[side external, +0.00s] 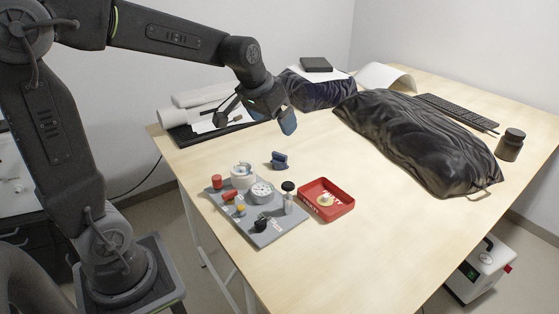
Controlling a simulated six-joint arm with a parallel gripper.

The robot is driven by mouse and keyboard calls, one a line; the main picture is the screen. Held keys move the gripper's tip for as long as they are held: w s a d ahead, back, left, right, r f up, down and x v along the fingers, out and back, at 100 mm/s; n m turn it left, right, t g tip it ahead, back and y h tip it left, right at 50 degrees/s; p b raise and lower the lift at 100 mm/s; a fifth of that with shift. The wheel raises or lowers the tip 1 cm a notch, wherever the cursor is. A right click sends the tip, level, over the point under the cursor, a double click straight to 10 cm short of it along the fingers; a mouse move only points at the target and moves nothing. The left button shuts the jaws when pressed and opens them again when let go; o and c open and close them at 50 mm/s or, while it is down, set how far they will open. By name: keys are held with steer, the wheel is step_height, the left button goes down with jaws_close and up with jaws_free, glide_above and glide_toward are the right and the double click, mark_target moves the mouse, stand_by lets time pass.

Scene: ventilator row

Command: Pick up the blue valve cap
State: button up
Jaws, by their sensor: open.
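The blue valve cap (279,160), a small dark blue piece, lies on the wooden table behind the grey board. My gripper (257,121) is above the table, up and slightly left of the cap in the picture. Its jaws are open and apart from the cap, with nothing seen between them. One finger shows a blue face at the right.
A grey board (280,236) with a gauge, knobs and fittings stands in front of the cap. A red tray (346,206) holding a small pale piece is to its right. A black bag (410,140) fills the right side. Bare table surrounds the cap.

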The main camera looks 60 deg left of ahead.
steer(key=w+a+f+n, duration=0.1)
steer(key=w+a+f, duration=0.6)
steer(key=w+a, duration=0.25)
steer(key=n, duration=0.1)
glide_toward(279, 154)
steer(key=shift+g+y, duration=0.4)
steer(key=w+f, duration=0.2)
steer(key=f, duration=0.1)
steer(key=shift+w+d+f, duration=0.15)
steer(key=shift+w+d, duration=0.15)
steer(key=shift+d, duration=0.05)
steer(key=shift+s+a+x, duration=0.1)
steer(key=shift+s+x, duration=0.05)
steer(key=shift+x, duration=1.5)
steer(key=shift+s+a+x, duration=0.1)
steer(key=shift+a+x, duration=0.05)
steer(key=shift+x, duration=1.45)
steer(key=shift+c, duration=0.3)
steer(key=c, duration=0.9)
